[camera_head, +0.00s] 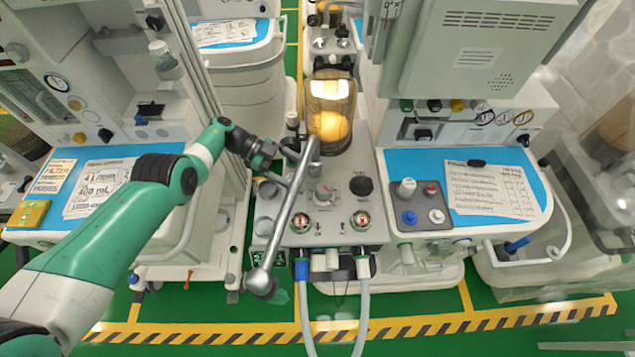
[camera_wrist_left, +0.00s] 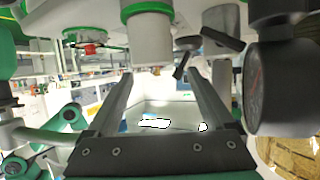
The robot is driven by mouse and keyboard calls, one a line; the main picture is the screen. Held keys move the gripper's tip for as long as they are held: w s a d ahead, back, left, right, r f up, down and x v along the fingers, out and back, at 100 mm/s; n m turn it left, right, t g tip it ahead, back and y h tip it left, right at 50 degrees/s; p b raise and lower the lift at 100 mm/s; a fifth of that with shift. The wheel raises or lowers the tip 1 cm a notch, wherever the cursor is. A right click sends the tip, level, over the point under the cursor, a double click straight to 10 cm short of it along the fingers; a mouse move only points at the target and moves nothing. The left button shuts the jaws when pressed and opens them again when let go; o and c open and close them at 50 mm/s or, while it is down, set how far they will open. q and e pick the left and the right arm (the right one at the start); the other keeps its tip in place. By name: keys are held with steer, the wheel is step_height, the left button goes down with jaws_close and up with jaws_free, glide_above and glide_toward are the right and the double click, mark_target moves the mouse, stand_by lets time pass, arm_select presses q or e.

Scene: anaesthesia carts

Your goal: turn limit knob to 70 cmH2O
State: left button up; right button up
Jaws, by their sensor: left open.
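I cannot tell which control is the limit knob, and no 70 mark is readable. My left gripper (camera_head: 272,153) is at the unit's left side, near the slanting metal tube and apart from those two knobs. In the left wrist view its two fingers (camera_wrist_left: 162,78) are spread, with nothing visible between them. A round dark gauge (camera_wrist_left: 268,88) is close at the right of that view. My right gripper is not in view.
A slanting metal tube (camera_head: 283,217) crosses the front left of the unit. The amber bellows dome (camera_head: 331,112) stands behind the knobs. Two pale hoses (camera_head: 363,305) hang in front. Carts with blue tops (camera_head: 461,187) stand on both sides.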

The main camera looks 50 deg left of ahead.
arm_select(q)
steer(key=v, duration=0.4)
steer(key=shift+s+a+b, duration=0.1)
steer(key=shift+a+b, duration=0.15)
steer(key=shift+b, duration=0.15)
